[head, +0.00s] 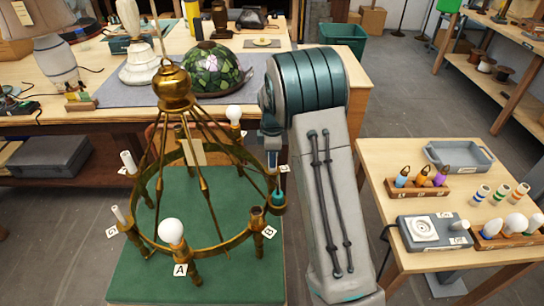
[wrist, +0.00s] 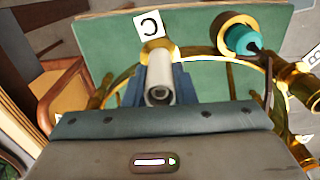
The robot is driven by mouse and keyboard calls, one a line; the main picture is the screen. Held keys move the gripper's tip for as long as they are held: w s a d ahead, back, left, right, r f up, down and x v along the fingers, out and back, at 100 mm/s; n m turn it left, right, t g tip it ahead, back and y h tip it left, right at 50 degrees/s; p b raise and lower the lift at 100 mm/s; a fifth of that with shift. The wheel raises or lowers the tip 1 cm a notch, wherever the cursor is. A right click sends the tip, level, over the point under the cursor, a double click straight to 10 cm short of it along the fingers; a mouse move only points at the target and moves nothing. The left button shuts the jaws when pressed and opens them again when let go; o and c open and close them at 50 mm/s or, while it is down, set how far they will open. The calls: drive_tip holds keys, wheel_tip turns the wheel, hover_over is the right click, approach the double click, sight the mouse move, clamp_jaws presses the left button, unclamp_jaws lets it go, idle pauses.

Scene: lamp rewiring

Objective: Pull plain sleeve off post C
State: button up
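The plain sleeve (wrist: 159,78) is a pale, unmarked tube on post C of the brass chandelier (wrist: 124,76), beside the white C tag (wrist: 149,25). My gripper (wrist: 160,84) has its blue-grey fingers on both sides of the sleeve, with no clear gap, so it looks shut on it. The sleeve's open end faces the wrist camera, and the fingers hide its sides. In the head view the chandelier (head: 175,90) stands on a green mat (head: 225,285). My arm hides most of post C there; a tag (head: 284,168) shows beside the arm.
A brass cup with a teal piece inside (wrist: 242,40) is close to the right of post C. White bulbs stand on post A (head: 171,232) and at the back (head: 234,114). A side table (head: 385,155) at the right holds bulbs, coloured sleeves and a grey tray (head: 460,157).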

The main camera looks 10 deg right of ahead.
drive_tip(key=shift+r, duration=0.15)
drive_tip(key=shift+r+p, duration=3)
drive_tip(key=shift+r, duration=1.95)
drive_tip(key=shift+a+f, duration=0.1)
